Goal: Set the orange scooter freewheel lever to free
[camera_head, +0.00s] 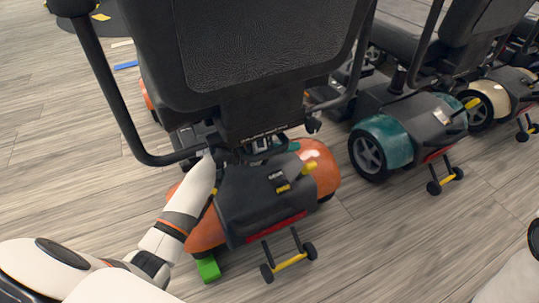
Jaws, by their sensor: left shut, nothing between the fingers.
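The orange scooter (318,165) stands in front of me, seen from behind, with a black seat (262,60) above its orange and dark grey rear body. My left arm reaches in from the lower left across the scooter's left rear side. My right gripper is out of view.
A green block (208,268) lies on the floor at the scooter's left rear. Small anti-tip wheels with a yellow bar (290,262) stick out behind. A teal scooter (385,142) and a cream scooter (491,92) stand to the right. The wooden floor at front right is clear.

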